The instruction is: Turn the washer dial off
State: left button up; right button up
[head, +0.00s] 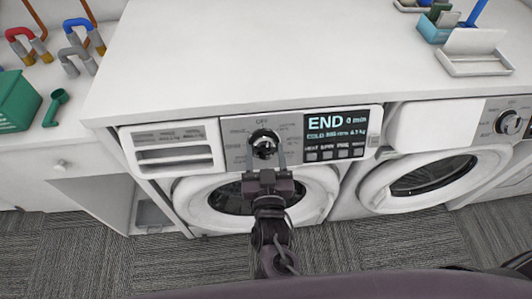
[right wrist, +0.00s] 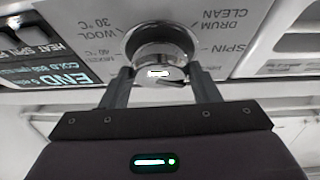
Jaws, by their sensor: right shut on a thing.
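The washer dial (head: 265,141) is a round chrome knob on the grey control panel of the left washer (head: 290,128). OFF is printed above it at the top centre of its ring of labels. My right gripper (head: 265,152) reaches up from below, with one finger on each side of the dial, shut on it. In the right wrist view the panel appears upside down; the dial (right wrist: 160,52) sits between the two fingertips (right wrist: 160,74). Where the dial points is hard to tell. The display (head: 337,123) reads END and 0 min. My left gripper is not in view.
A detergent drawer (head: 174,148) is left of the dial. The round door (head: 318,190) is below, partly behind my arm. A second washer (head: 436,170) stands at right.

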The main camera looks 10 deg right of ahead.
jog(key=o, duration=1)
jog(key=s, duration=0.2)
jog(key=s+b, duration=0.1)
jog(key=s, duration=0.5)
jog(key=shift+a+f, duration=0.1)
jog(key=shift+a, duration=0.15)
